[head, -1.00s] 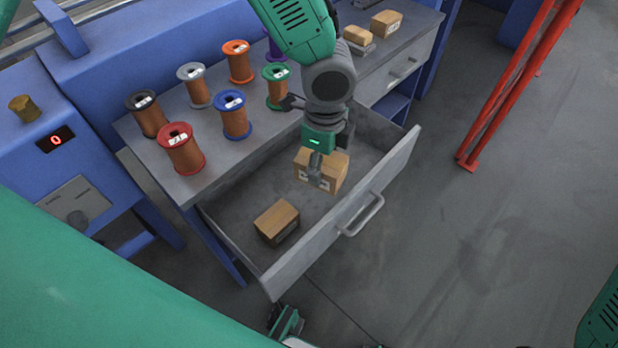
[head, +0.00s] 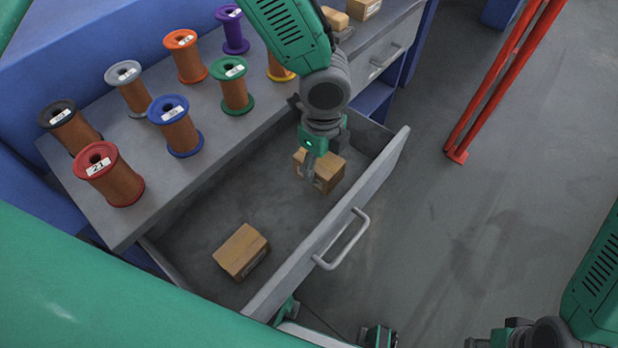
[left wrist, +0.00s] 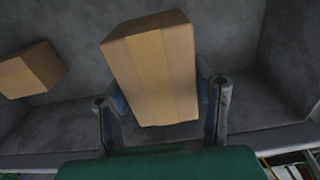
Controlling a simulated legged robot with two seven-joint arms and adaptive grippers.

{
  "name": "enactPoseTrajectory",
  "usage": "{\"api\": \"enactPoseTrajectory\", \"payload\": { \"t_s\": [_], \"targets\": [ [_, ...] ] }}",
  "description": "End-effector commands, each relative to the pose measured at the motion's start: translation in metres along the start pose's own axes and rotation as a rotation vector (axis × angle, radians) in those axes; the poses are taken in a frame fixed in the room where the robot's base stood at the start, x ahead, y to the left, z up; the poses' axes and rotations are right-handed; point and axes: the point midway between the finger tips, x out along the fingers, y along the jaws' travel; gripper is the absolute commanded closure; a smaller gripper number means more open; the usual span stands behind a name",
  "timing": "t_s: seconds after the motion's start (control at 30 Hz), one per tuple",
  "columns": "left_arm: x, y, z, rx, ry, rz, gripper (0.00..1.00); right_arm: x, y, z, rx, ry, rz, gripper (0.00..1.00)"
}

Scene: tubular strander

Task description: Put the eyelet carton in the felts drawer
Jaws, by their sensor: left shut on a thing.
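The drawer (head: 337,237) under the bench stands pulled open. My left gripper (head: 311,172) reaches down into its far part from above. It is shut on a brown carton (head: 329,172), which I take to be the eyelet carton; its label cannot be read. In the left wrist view this carton (left wrist: 155,70) sits between the two fingers. It is inside the drawer walls, low over the floor; I cannot tell whether it touches. My right gripper (head: 488,341) is only partly in view at the bottom right edge, its fingers unclear.
Another brown carton (head: 241,252) lies in the near part of the drawer; it also shows in the left wrist view (left wrist: 30,70). Several wire spools, one red (head: 115,177), stand on the bench. A closed drawer (head: 385,58) and red posts (head: 505,75) are beyond.

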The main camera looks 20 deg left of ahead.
Motion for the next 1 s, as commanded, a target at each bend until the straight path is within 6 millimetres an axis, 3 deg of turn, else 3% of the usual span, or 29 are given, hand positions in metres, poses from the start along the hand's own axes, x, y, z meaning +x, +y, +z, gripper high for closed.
{"api": "enactPoseTrajectory", "payload": {
  "t_s": [0.03,0.4,0.7,0.73,0.8,1.0],
  "targets": [
    [0.015,0.000,-0.001,0.003,0.000,0.002,0.89,0.008,0.000,0.001,0.000,0.000,0.000,0.60],
    [0.060,0.000,0.000,0.002,0.000,0.001,0.89,0.025,0.000,0.001,0.001,0.000,0.001,0.60],
    [0.063,0.000,0.001,0.001,0.001,-0.001,0.89,0.025,0.000,0.001,0.001,0.000,0.000,0.60],
    [0.063,0.000,0.001,0.001,0.000,0.000,0.46,0.025,0.000,0.001,0.001,0.000,0.000,0.60],
    [0.063,-0.001,0.000,0.001,0.000,0.000,0.28,0.025,0.000,0.001,0.001,0.000,0.000,0.60],
    [0.063,-0.001,-0.001,0.001,-0.002,0.000,0.28,0.025,0.000,0.001,0.001,0.000,0.001,0.60]
  ]
}}
